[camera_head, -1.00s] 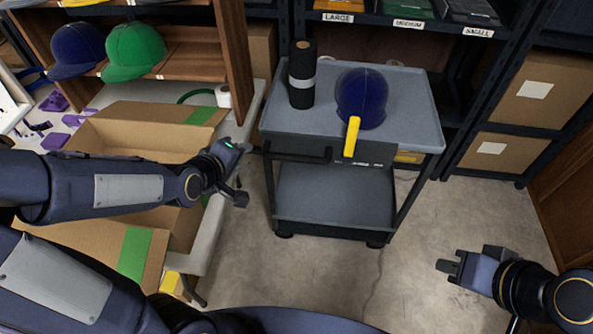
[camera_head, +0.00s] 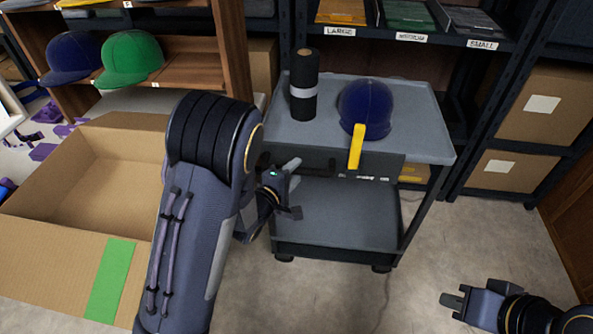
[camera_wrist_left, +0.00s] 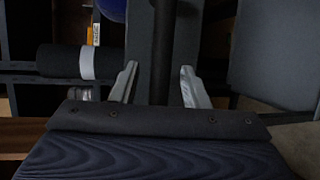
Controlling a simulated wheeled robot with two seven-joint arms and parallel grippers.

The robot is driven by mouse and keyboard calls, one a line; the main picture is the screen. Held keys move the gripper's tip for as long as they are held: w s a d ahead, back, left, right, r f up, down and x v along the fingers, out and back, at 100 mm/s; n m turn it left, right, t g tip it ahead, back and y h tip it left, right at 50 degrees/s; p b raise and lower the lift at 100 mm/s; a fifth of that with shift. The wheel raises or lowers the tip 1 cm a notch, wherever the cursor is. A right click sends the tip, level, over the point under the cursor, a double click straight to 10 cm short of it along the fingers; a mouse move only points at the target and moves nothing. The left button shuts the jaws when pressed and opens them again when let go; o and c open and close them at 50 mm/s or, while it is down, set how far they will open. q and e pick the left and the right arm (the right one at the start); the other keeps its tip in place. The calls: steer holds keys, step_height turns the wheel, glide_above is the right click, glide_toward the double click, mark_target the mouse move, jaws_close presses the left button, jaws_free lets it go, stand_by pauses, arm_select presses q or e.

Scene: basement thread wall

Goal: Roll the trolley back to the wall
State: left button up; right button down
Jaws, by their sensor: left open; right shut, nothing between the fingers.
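The grey two-shelf trolley (camera_head: 418,135) stands in front of the dark shelving. My left gripper (camera_head: 291,189) is open at the trolley's near left side, by the dark push handle (camera_head: 320,168). In the left wrist view a dark bar, seemingly the handle, runs between the open fingers (camera_wrist_left: 160,85); I cannot tell if they touch it. My right gripper (camera_head: 452,305) is shut and empty at lower right, away from the trolley.
An open cardboard box (camera_head: 60,240) stands on the table at left, beside my left arm. Dark shelving with size labels (camera_head: 411,37) is behind the trolley, with boxes (camera_head: 541,104) at right. Floor is clear between trolley and right gripper.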

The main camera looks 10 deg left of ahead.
arm_select(q)
steer(key=shift+x, duration=0.95)
jaws_close()
